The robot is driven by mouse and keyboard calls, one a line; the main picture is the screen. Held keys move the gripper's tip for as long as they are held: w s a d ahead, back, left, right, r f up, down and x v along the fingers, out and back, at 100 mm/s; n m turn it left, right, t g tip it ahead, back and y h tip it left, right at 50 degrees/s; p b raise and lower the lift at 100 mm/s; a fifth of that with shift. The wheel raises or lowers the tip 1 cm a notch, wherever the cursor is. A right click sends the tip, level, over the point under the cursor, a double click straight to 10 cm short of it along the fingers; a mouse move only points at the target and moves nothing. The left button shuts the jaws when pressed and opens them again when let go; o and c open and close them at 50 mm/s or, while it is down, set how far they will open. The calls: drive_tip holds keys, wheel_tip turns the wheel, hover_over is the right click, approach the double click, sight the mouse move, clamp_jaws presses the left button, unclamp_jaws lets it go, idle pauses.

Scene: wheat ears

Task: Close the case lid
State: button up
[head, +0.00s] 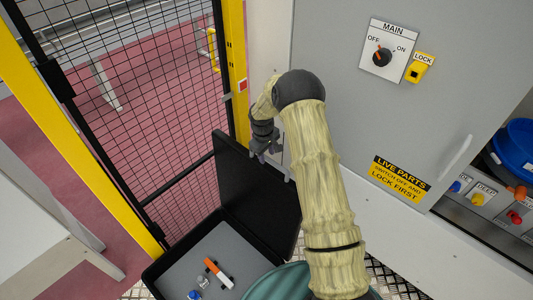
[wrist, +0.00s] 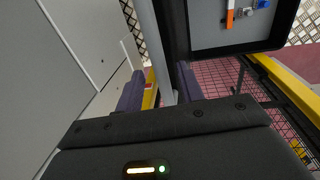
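The case stands open on the floor in the head view. Its black lid (head: 255,195) is raised, and its grey-lined base (head: 180,268) holds a few small items. My gripper (head: 268,153) is at the upper edge of the lid, partly in front of it. In the wrist view, the two dark fingers (wrist: 158,92) are apart, with a grey strip, seemingly the lid's edge (wrist: 158,45), running into the gap. I cannot tell whether either finger touches it. The case base (wrist: 225,48) shows at the upper right of the wrist view.
An orange and white marker-like item (head: 218,272) lies in the case. A grey cabinet (head: 345,110) with a MAIN switch (head: 382,57) stands close at the right. A yellow-framed mesh fence (head: 130,110) stands behind and left of the case. A blue container (head: 515,150) is at far right.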

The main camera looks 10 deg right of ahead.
drive_tip(key=shift+f, duration=0.4)
clamp_jaws()
